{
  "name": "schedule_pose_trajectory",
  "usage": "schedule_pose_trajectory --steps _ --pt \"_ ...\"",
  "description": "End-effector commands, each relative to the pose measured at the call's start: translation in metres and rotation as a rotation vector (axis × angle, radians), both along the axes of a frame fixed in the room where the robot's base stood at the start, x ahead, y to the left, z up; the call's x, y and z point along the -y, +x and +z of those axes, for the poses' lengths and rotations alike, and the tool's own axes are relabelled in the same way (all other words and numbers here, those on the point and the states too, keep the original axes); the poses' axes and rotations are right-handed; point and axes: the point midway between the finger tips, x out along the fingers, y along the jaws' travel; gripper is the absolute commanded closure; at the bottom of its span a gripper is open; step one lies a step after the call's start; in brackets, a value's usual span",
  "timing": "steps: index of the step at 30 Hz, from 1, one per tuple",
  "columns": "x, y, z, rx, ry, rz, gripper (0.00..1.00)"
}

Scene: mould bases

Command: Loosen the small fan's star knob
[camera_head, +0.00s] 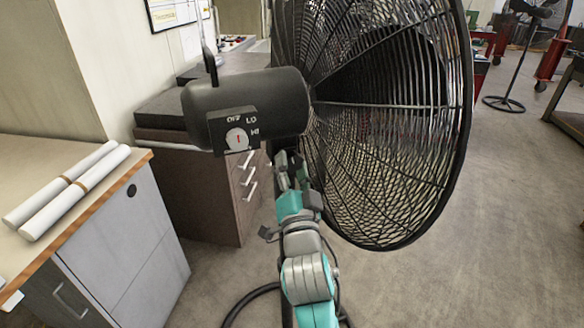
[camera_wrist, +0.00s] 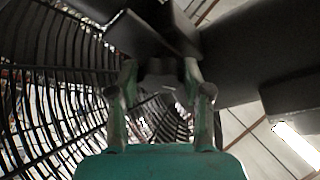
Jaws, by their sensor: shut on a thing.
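A black fan fills the middle of the head view, with its round wire cage (camera_head: 440,105) facing right and its motor housing (camera_head: 275,92) at left. A control box with a pale dial (camera_head: 237,139) sits on the housing. My gripper (camera_head: 289,160) is raised under the housing, beside the cage. In the wrist view my gripper (camera_wrist: 160,76) has both fingers closed on a dark grey knob (camera_wrist: 160,70) below a black bracket (camera_wrist: 150,38). The knob's star shape is hard to make out, and it is hidden in the head view.
A grey cabinet with a wooden top (camera_head: 120,225) stands at left, with two white rolls (camera_head: 75,190) on it. A brown drawer unit (camera_head: 205,195) stands behind the fan. Another pedestal fan (camera_head: 515,65) stands far right. The floor at right (camera_head: 500,220) is clear.

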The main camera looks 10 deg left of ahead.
Motion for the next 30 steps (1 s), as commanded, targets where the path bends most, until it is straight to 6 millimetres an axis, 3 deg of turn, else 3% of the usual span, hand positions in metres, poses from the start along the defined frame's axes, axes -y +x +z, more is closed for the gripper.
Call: schedule_pose_trajectory --steps 16,17,30 --pt "0.0006 0.0004 -0.0011 0.047 -0.082 0.000 0.86" --pt "0.0005 0.0004 -0.0011 0.047 -0.082 0.000 0.44" --pt "0.0020 -0.0049 -0.0031 0.047 -0.081 0.000 0.41"
